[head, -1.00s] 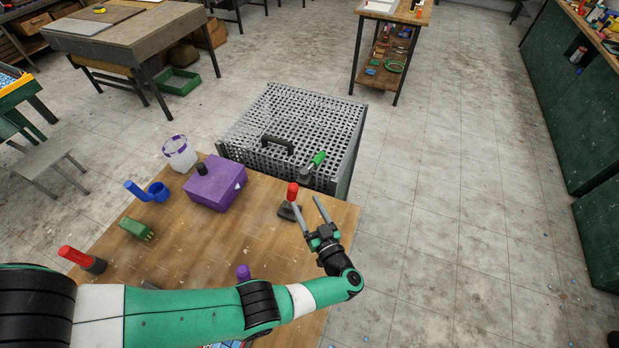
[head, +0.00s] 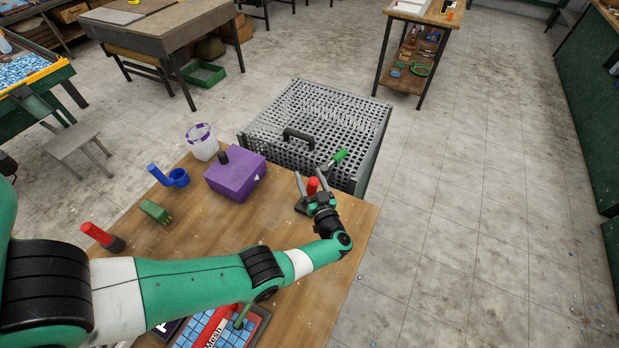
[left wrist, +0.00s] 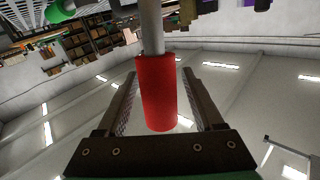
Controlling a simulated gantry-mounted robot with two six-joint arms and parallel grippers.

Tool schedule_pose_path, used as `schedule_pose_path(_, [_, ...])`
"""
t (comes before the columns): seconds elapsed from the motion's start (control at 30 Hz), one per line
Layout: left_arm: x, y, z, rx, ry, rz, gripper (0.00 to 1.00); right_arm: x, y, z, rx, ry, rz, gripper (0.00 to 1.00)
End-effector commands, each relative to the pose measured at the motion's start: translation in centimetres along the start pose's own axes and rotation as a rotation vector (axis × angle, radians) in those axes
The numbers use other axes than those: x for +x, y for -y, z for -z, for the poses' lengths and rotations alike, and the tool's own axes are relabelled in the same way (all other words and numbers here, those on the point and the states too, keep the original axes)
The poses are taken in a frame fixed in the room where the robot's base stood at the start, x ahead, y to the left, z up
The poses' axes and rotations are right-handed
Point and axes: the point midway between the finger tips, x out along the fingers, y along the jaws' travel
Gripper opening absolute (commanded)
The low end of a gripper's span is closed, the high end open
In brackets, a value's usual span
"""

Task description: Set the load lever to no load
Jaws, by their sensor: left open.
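A lever with a red handle (head: 313,186) stands on a dark base at the table's far right corner. My left gripper (head: 312,172) is open, with one finger on either side of the red handle. In the left wrist view the red handle (left wrist: 157,92) lies between the two fingers, with gaps on both sides, and its grey shaft runs up out of the picture. A second lever with a green handle (head: 340,156) is at the near edge of the grated box. I cannot read any load markings. My right gripper is not in view.
The grated box (head: 375,135) with a black handle stands just beyond the table (head: 330,290). A purple box (head: 235,178), a white bucket (head: 202,146), a blue holder (head: 178,178), a green block (head: 155,211) and another red handle (head: 97,234) stand on the left.

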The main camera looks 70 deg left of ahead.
Motion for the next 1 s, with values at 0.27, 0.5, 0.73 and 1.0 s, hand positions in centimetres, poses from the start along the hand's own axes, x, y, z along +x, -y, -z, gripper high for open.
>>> schedule_pose_path(0.27, [0.17,-0.02,0.04,0.000,0.000,-0.001,0.65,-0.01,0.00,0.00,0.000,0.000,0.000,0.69])
schedule_pose_path(0.5, [0.14,-0.02,0.04,0.000,0.000,0.000,0.22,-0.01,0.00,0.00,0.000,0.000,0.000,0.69])
schedule_pose_path(0.73, [0.13,-0.02,0.04,0.000,0.000,0.000,0.00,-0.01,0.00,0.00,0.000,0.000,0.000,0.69])
schedule_pose_path(1.0, [0.13,-0.01,0.05,0.000,-0.001,0.000,0.00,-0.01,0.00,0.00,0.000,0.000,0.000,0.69])
